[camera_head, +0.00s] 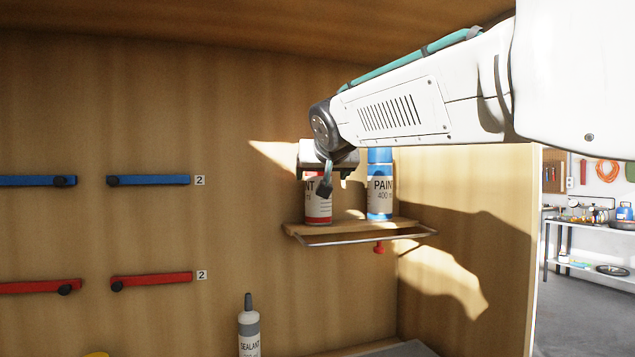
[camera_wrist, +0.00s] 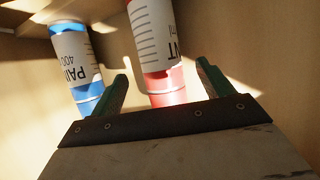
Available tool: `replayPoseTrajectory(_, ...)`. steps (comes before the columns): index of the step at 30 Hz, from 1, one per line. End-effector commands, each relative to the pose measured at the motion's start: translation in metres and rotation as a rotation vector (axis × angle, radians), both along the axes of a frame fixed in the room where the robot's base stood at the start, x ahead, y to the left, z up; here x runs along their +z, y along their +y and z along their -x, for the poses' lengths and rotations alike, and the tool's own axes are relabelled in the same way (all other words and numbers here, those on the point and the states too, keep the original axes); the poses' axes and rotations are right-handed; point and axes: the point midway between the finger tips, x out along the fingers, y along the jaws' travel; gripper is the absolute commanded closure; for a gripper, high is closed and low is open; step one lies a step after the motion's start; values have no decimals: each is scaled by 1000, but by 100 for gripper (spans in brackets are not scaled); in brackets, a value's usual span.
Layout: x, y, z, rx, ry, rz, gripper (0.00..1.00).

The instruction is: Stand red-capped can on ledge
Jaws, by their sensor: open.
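The red can (camera_head: 318,207), with a white paint label, stands upright on the wooden ledge (camera_head: 350,229) fixed to the back panel. My gripper (camera_head: 325,184) is at its upper part and hides its top in the head view. In the wrist view the red can (camera_wrist: 166,82) appears upside down between my two open green fingers (camera_wrist: 163,85). I see gaps on both sides; contact with the can is not visible. Whether its cap is red cannot be made out.
A blue paint can (camera_head: 380,193) stands close by on the ledge's right side. A metal rail (camera_head: 365,238) runs along the ledge front. A sealant tube (camera_head: 249,328) stands below left. The side wall (camera_head: 470,240) is close at right.

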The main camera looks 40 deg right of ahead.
Motion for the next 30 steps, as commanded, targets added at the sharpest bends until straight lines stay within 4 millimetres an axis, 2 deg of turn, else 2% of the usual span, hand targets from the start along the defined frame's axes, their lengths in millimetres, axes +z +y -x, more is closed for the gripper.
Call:
replayPoseTrajectory(3,9,10,20,1,-1,0,20)
replayPoseTrajectory(9,18,20,39,0,0,0,20)
replayPoseTrajectory(17,19,22,42,0,2,-1,20)
replayPoseTrajectory(20,13,24,45,2,17,-5,20)
replayPoseTrajectory(23,-21,35,59,20,103,-26,20)
replayPoseTrajectory(26,-85,58,91,65,274,-66,20)
replayPoseTrajectory(27,-116,69,109,91,359,-85,20)
replayPoseTrajectory(29,-161,87,138,139,489,-115,20)
replayPoseTrajectory(30,-190,98,159,173,575,-135,20)
